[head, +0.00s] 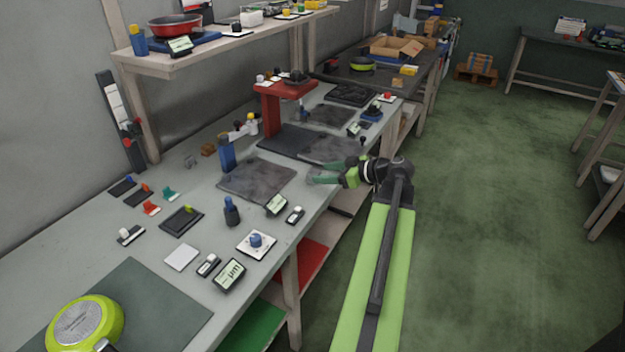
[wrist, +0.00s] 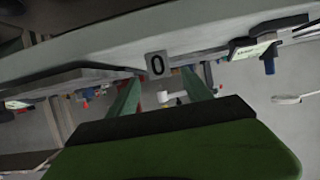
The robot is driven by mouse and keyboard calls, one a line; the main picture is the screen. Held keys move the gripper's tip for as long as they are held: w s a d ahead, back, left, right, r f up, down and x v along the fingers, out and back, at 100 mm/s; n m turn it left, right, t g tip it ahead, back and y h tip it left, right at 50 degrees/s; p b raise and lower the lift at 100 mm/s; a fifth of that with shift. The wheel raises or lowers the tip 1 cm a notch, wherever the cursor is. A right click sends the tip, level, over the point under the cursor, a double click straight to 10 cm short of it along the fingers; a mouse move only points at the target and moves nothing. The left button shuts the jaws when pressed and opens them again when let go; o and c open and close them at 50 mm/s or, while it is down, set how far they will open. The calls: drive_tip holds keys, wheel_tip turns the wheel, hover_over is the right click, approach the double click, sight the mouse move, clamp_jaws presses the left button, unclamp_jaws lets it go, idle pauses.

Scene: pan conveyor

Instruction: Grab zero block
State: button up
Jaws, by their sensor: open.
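The zero block is a small grey block with a black 0 (wrist: 157,65), seen in the upper middle of the wrist view. It appears at the edge of the pale workbench, beyond my fingertips and roughly in line with the gap between them. In the head view I cannot tell it apart from the other small items. My gripper (head: 311,174) reaches left over the front edge of the bench, with its green fingers spread. In the wrist view my gripper (wrist: 161,84) is open and nothing is held between the fingers.
The workbench (head: 90,238) carries dark plates, small display units (head: 230,274), a blue knob (head: 256,240) and a red stand (head: 268,105). A yellow-green pan (head: 83,322) lies at the near left. Green floor (head: 490,220) is free on the right.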

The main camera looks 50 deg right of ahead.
sight(319, 173)
drive_tip(key=b+x, duration=0.2)
drive_tip(key=x, duration=0.3)
drive_tip(key=shift+f, duration=0.1)
drive_tip(key=shift+s, duration=0.1)
clamp_jaws()
